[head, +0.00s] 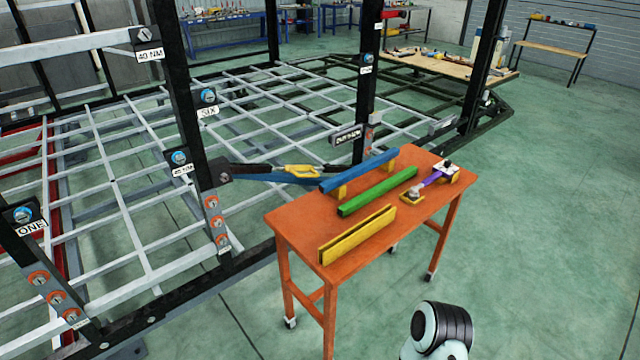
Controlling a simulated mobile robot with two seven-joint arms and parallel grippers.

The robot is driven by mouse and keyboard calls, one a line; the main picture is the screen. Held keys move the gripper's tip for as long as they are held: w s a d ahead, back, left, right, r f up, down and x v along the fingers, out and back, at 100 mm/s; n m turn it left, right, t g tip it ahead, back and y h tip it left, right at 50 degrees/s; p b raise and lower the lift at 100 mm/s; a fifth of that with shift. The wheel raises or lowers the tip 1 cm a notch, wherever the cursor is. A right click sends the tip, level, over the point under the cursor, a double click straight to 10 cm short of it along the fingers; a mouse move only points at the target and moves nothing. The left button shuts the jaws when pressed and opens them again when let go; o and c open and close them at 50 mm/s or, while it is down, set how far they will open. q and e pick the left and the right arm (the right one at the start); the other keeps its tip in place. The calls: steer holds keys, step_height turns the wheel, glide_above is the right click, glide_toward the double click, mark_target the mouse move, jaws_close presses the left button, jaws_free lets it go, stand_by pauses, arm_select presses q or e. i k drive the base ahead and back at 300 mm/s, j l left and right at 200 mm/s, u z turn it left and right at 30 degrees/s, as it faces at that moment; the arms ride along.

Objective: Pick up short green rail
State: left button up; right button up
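A green rail (378,191) lies on the orange table (292,238), between a blue rail (358,170) and a yellow rail (357,234). All three lie roughly parallel, slanting up to the right. The green rail looks free of other things on top of it. Neither of my grippers shows in the head view. Only a white and black rounded part of my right arm shows at the bottom edge, below and right of the table.
A purple tool (432,179) lies at the table's right end. The trailer chassis frame (205,115) with dark posts stands left of and behind the table. A wooden workbench (440,66) stands farther back. The green floor right of the table is clear.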

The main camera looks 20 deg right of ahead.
mark_target(355, 203)
steer(key=l+u, duration=0.35)
steer(key=i+l+u, duration=0.1)
steer(key=l+u, duration=0.45)
steer(key=u, duration=0.15)
steer(key=l+u, duration=0.2)
steer(key=l, duration=0.15)
steer(key=k+l+u, duration=0.15)
steer(key=l, duration=0.2)
steer(key=l+u, duration=0.2)
steer(key=k+l, duration=0.15)
steer(key=l, duration=0.25)
steer(key=k+l+u, duration=0.15)
steer(key=l, duration=0.25)
steer(key=k+l, duration=0.1)
steer(key=l, duration=0.25)
